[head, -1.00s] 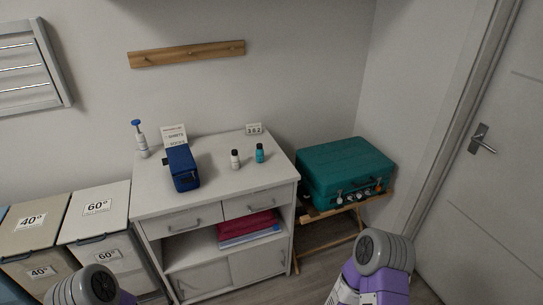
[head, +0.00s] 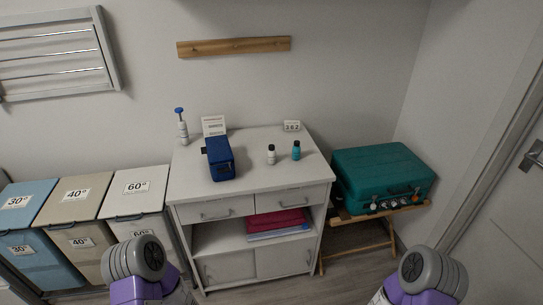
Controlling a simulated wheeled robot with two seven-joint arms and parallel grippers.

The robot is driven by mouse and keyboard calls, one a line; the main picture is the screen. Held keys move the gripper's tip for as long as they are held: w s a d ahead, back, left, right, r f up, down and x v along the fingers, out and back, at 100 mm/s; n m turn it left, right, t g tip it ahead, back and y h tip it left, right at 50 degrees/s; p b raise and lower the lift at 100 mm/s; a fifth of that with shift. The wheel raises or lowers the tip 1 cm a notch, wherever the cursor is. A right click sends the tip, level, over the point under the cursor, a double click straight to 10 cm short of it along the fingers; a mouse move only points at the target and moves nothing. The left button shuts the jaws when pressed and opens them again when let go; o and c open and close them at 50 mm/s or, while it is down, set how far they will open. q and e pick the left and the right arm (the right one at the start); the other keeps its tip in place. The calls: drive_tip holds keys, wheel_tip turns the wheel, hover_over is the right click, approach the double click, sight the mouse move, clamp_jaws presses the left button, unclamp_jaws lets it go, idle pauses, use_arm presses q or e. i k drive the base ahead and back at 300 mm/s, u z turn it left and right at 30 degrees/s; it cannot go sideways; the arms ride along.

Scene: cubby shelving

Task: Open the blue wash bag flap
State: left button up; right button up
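The blue wash bag (head: 219,158) stands on the white cabinet top (head: 250,174), left of its middle, beyond the reach of both visible arms. Its flap looks closed, though details are too small to be sure. My left and right arms show only as grey and purple links at the bottom edge. Neither gripper is in the picture, and nothing of mine touches the bag.
A white pump bottle (head: 183,132), a small sign (head: 213,126), a white bottle (head: 271,155), a teal bottle (head: 296,150) and a number block (head: 291,126) share the cabinet top. A teal suitcase (head: 383,175) lies on a wooden stand at right. Laundry bins (head: 80,198) stand at left.

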sight(218, 148)
drive_tip(key=u, duration=2.4)
drive_tip(key=i, duration=1.1)
drive_tip(key=z, duration=4.8)
drive_tip(key=k, duration=0.25)
drive_tip(key=u, duration=0.15)
